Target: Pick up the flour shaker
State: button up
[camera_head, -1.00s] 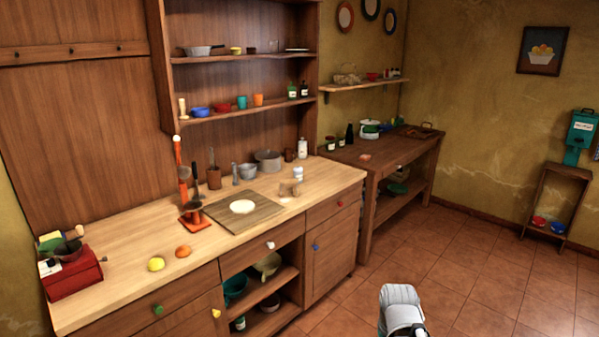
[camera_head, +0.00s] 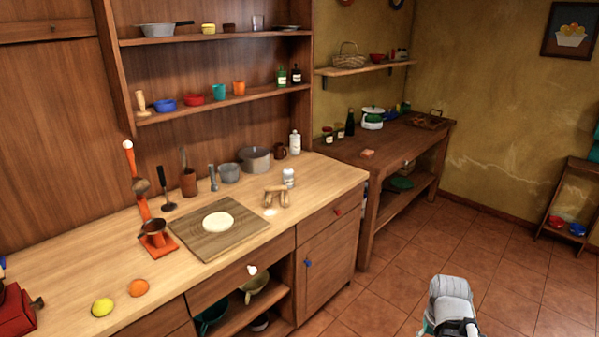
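A small white shaker with a grey top (camera_head: 288,177) stands upright on the wooden counter (camera_head: 330,178), behind a small wooden stand (camera_head: 276,196) and to the right of the dough board. It looks like the flour shaker, but its label is too small to read. A taller white bottle (camera_head: 295,143) stands further back by the wall. Part of my arm shows at the bottom right, over the floor and well away from the counter. My gripper's fingers are not visible.
A cutting board (camera_head: 185,232) with flat dough (camera_head: 218,221) lies left of the shaker. A grey pot (camera_head: 255,159) and brown mug (camera_head: 281,150) stand behind. A darker side table (camera_head: 385,140) is at the right. The tiled floor (camera_head: 385,300) before the counter is clear.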

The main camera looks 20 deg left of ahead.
aim_at(287, 173)
jog(key=u, duration=0.2)
jog(key=i, duration=0.8)
jog(key=u, duration=0.75)
jog(key=i, duration=0.6)
jog(key=u, duration=0.4)
jog(key=k, duration=0.9)
jog(key=u, duration=0.15)
jog(key=i, duration=0.5)
jog(key=z, duration=0.05)
